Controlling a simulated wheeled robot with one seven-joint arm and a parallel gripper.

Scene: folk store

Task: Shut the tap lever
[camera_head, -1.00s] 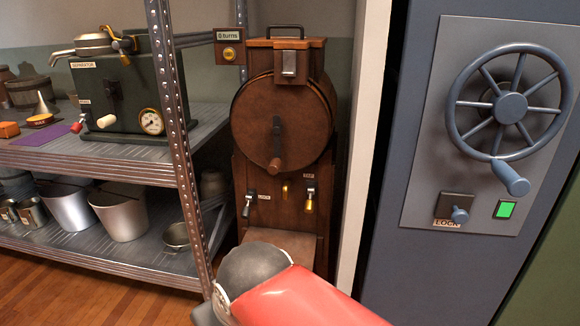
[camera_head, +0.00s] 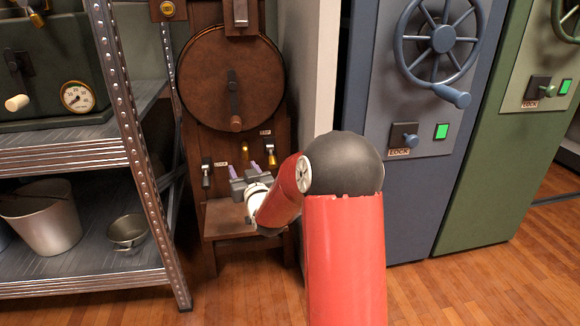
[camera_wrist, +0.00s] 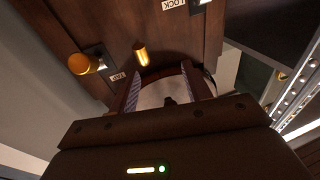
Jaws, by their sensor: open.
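The tap lever (camera_head: 269,145), a dark mount with a brass handle, is at the right of the wooden churn-like machine's lower panel, by a TAP label. The handle hangs down in the head view. In the wrist view the brass tap handle (camera_wrist: 86,64) is at upper left, outside my fingers. My gripper (camera_head: 244,171) is in front of the panel, lower and left of the tap lever. In the wrist view my gripper (camera_wrist: 164,86) is open, with nothing seen between its fingers. It appears apart from the lever. A brass spout (camera_wrist: 141,53) is just beyond the fingertips.
A LOCK lever (camera_head: 206,172) is left of the spout. The machine's wooden ledge (camera_head: 228,218) lies below my gripper. A metal shelf post (camera_head: 135,150) stands at left. A blue-grey cabinet (camera_head: 405,210) with a handwheel stands at right.

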